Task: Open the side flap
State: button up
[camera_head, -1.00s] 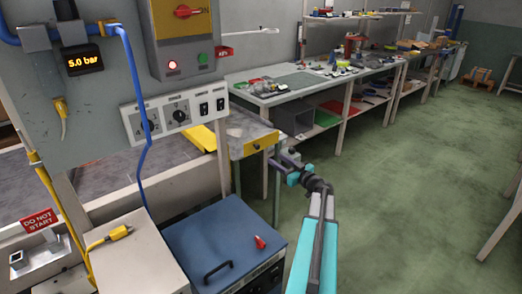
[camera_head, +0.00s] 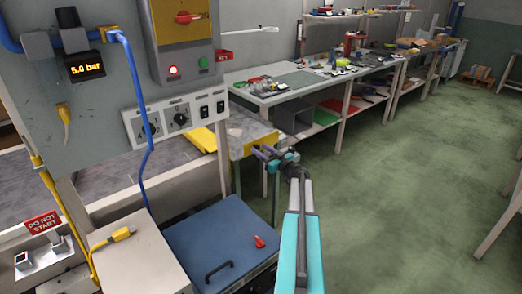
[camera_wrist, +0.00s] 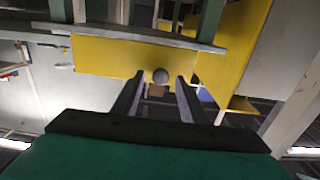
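The yellow side flap (camera_head: 240,150) is on the end of the metal-topped tray beside the conveyor. In the wrist view the yellow flap (camera_wrist: 105,57) spans the upper middle, and a round grey knob (camera_wrist: 160,76) stands out from it. My gripper (camera_head: 261,150) is in front of the flap in the head view and covers part of it. In the wrist view my gripper (camera_wrist: 160,84) is open, with one finger on each side of the knob. The fingers look apart from the knob. I cannot tell how far the fingertips reach past it.
A blue-topped cabinet (camera_head: 220,238) with a black handle and a small red item stands at the front. A grey control panel (camera_head: 90,110) with a blue hose is at the left. A long workbench (camera_head: 285,92) runs behind. The green floor (camera_head: 410,190) at the right is clear.

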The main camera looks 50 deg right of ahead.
jog(key=shift+w, duration=0.2)
jog(key=shift+c, duration=0.4)
grip_shut()
jog(key=shift+d+f+b, duration=0.1)
jog(key=shift+f+b, duration=0.15)
jog(key=shift+b, duration=0.55)
